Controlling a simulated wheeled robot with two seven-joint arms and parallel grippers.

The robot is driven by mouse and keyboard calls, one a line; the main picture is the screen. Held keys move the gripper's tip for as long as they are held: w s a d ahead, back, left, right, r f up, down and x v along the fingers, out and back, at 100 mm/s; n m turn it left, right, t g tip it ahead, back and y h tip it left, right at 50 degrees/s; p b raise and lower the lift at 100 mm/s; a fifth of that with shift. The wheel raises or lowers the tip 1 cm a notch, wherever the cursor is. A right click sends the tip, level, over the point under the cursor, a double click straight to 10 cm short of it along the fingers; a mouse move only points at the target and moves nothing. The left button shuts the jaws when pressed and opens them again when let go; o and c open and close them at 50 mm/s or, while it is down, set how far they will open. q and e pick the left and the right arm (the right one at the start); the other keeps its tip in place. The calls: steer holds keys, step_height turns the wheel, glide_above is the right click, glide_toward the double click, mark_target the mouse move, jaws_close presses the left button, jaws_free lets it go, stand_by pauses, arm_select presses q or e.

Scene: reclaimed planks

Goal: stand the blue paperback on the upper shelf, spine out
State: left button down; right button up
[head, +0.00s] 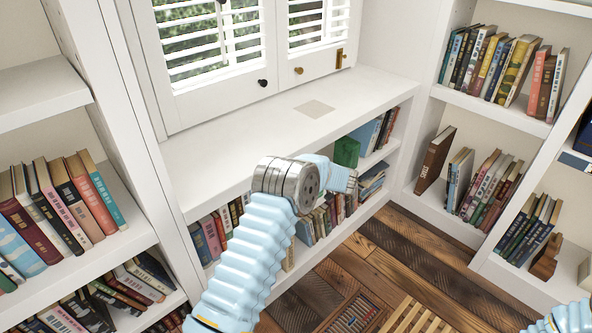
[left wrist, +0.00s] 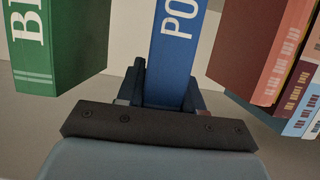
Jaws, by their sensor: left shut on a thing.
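The blue paperback (left wrist: 176,50) stands upright in the left wrist view, its spine with white letters facing the camera. My left gripper (left wrist: 165,96) is shut on its lower part, one dark finger on each side. A green book (left wrist: 58,45) is to its left and a reddish-brown book (left wrist: 258,45) to its right, with gaps between. In the head view my left wrist reaches to the shelf under the window ledge, beside a green book (head: 346,152). The fingers and the held book cannot be made out there. My right gripper is out of view.
The white window ledge (head: 225,150) above the shelf is mostly bare, with a flat beige square (head: 314,109) on it. Full bookshelves stand at left (head: 65,260) and right (head: 487,110).

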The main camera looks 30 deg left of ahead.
arm_select(q)
steer(key=shift+f, duration=0.15)
steer(key=c, duration=0.6)
jaws_free()
steer(key=shift+c, duration=0.2)
steer(key=shift+f, duration=0.1)
